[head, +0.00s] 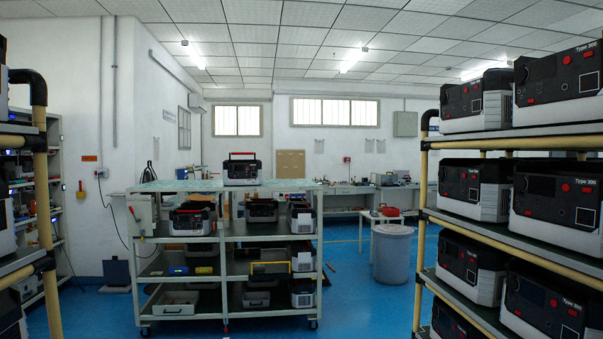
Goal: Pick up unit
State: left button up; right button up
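A unit (242,171), a dark box with a light front and a raised red-and-black handle, stands upright on top of the wheeled cart (283,186) ahead of me. More units stand on the cart's shelf below, among them one with a red handle (193,218) and a darker one (262,210). Several units labelled "Type 300" fill the rack at the right, such as one on its upper shelf (558,76) and one on its middle shelf (556,198). Neither of my grippers shows in the head view.
A rack post (47,230) stands close at the left, and the right rack's post (421,230) stands close at the right. Open blue floor (373,310) lies between cart and right rack. A grey bin (392,255) and a small white table (380,218) stand behind.

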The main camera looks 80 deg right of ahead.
aim_at(235, 172)
jog(key=z, duration=2.15)
jog(key=i+l+z, duration=0.1)
jog(key=i, duration=2.05)
jog(key=i+u, duration=0.2)
jog(key=i, duration=0.3)
jog(key=i+u, duration=0.25)
jog(key=i, duration=0.3)
jog(key=i+l+u, duration=0.2)
jog(key=i, duration=0.3)
